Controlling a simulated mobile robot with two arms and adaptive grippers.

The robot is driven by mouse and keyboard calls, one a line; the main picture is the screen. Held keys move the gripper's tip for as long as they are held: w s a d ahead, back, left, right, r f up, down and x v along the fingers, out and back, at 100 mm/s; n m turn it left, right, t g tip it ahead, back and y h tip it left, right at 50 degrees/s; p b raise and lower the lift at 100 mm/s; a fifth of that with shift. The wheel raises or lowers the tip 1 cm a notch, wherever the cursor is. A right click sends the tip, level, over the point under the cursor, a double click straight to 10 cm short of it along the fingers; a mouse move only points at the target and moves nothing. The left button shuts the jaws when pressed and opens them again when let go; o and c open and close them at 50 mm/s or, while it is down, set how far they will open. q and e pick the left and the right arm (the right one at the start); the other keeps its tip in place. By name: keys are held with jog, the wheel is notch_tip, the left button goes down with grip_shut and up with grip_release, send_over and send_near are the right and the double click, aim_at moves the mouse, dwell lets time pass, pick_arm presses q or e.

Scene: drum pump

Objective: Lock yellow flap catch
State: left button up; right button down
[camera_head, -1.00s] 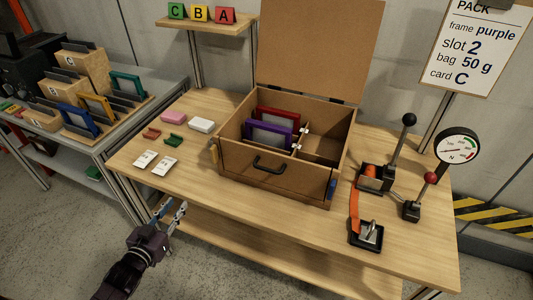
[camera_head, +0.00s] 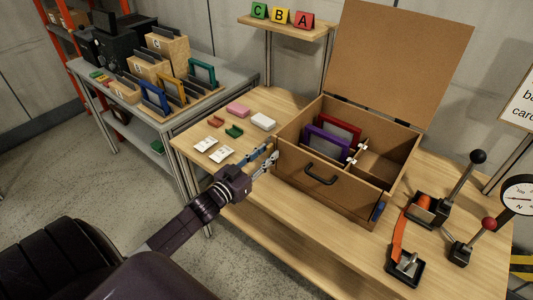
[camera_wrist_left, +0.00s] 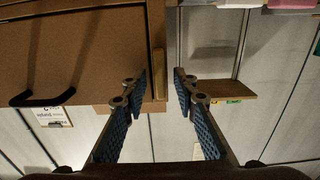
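The brown box (camera_head: 320,198) stands on the wooden table with its lid up. Its front flap, with a black handle (camera_head: 320,180), is upright. In the wrist view the yellow catch (camera_wrist_left: 158,65) shows as a narrow upright strip at the box's front corner. In the head view it is mostly hidden by my gripper. My left gripper (camera_head: 268,156) is at the box's left front corner. In the wrist view its fingers (camera_wrist_left: 160,82) are open, apart, with the catch between or just beyond the tips; contact cannot be told. My right gripper is not in view.
A blue catch (camera_head: 378,211) is at the flap's right end. Purple (camera_head: 326,142) and red (camera_head: 342,128) frames stand inside the box. White cards (camera_head: 221,154) and small blocks lie left of it. A lever device (camera_head: 432,207) stands to the right.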

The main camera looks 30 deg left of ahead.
pick_arm(q)
jog(key=shift+w, duration=0.2)
grip_shut()
jog(key=shift+m, duration=0.4)
jog(key=m, duration=0.3)
jog(key=shift+d, duration=0.1)
jog(key=m, duration=0.4)
jog(key=shift+d+f+m, duration=0.1)
jog(key=shift+m, duration=0.2)
jog(key=m, duration=0.2)
jog(key=m+b, duration=0.1)
jog(key=m, duration=0.2)
jog(key=shift+d+f, duration=0.1)
jog(key=shift+f, duration=0.1)
jog(key=m+b, duration=0.1)
jog(key=m, duration=0.3)
jog(key=shift+m, duration=0.5)
